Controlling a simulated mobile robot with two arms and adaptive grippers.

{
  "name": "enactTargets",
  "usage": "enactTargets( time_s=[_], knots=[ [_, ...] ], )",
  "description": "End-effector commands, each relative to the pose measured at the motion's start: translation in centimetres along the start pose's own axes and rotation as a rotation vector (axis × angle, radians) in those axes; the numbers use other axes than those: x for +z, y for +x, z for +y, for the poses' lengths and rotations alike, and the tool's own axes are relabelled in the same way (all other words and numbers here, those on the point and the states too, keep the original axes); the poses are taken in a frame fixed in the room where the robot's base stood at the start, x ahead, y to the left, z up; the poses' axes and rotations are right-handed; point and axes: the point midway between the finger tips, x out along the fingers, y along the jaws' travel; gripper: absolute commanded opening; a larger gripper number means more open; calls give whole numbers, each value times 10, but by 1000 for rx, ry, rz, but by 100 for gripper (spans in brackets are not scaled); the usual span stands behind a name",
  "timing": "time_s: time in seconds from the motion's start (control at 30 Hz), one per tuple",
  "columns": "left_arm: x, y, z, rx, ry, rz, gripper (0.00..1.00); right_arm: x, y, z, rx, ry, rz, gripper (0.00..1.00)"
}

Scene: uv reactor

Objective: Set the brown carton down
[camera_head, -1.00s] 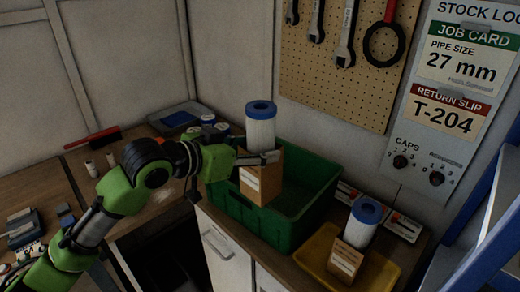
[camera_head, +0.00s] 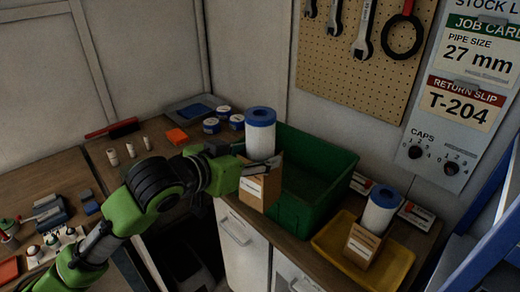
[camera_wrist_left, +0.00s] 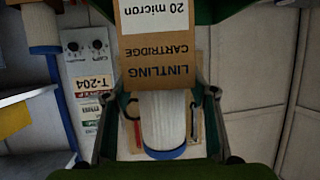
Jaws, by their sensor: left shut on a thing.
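The brown carton (camera_head: 262,189) is upright in my left gripper (camera_head: 250,170), with a white blue-capped cartridge (camera_head: 260,138) standing out of its top. My left gripper is shut on the carton. In the head view the carton overlaps the left end of the green bin and the counter's front edge; I cannot tell how high it hangs. In the left wrist view the carton (camera_wrist_left: 158,75) shows its printed face upside down between the fingers, with the white cartridge (camera_wrist_left: 163,118) below it. My right gripper is not in view.
The green bin (camera_head: 318,215) looks empty where its inside shows. A yellow tray (camera_head: 395,262) on the right holds a second brown carton (camera_head: 361,246) with a blue-capped cartridge. Blue-lidded jars (camera_head: 211,126) and an orange block (camera_head: 177,136) stand behind my arm. A pegboard (camera_head: 355,80) hangs behind.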

Motion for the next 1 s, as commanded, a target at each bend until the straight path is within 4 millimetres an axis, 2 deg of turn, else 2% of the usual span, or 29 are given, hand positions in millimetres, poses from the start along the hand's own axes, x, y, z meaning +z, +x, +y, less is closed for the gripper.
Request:
enactTargets(
  time_s=[0.27, 1.0],
  knots=[
    [23, -26, -1, -185, -74, 6, 21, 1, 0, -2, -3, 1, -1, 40],
    [128, -127, -19, -990, -371, -6, 21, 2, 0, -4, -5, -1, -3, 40]
  ],
)
